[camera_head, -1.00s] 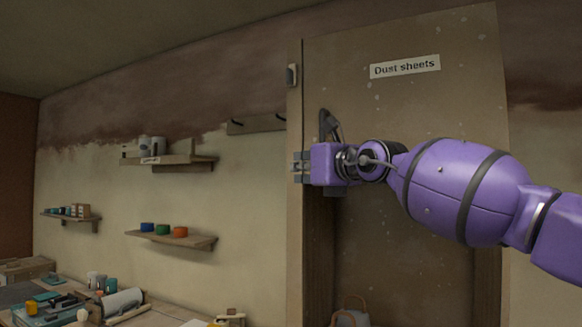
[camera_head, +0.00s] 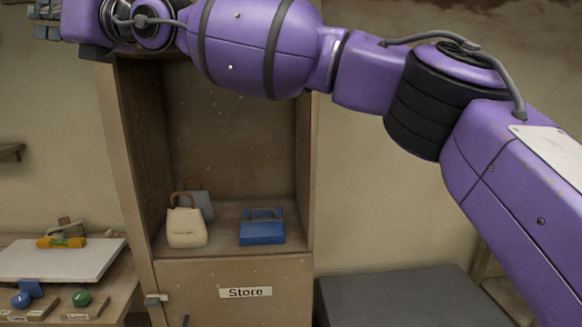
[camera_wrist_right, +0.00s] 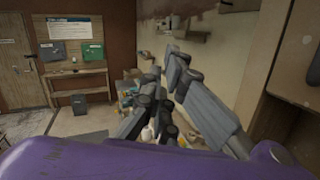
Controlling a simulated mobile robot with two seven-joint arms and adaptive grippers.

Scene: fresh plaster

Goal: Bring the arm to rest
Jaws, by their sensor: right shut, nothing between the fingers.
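My right arm (camera_head: 250,45) crosses the top of the head view from the right. In the right wrist view the grey fingers (camera_wrist_right: 163,72) are drawn together and hold nothing. A tall brown cabinet (camera_head: 137,190) stands behind the arm. Its open compartment holds a cream bag (camera_head: 187,228), a grey bag (camera_head: 204,204) partly behind it, and a blue case (camera_head: 262,227). My left gripper is not in view.
Below the compartment is a front labelled "Store" (camera_head: 245,292). A workbench with a white board (camera_head: 60,262), a yellow level (camera_head: 62,242) and blue and green knobs stands at the left. A dark grey block (camera_head: 400,297) stands at the lower right. Plain wall lies above it.

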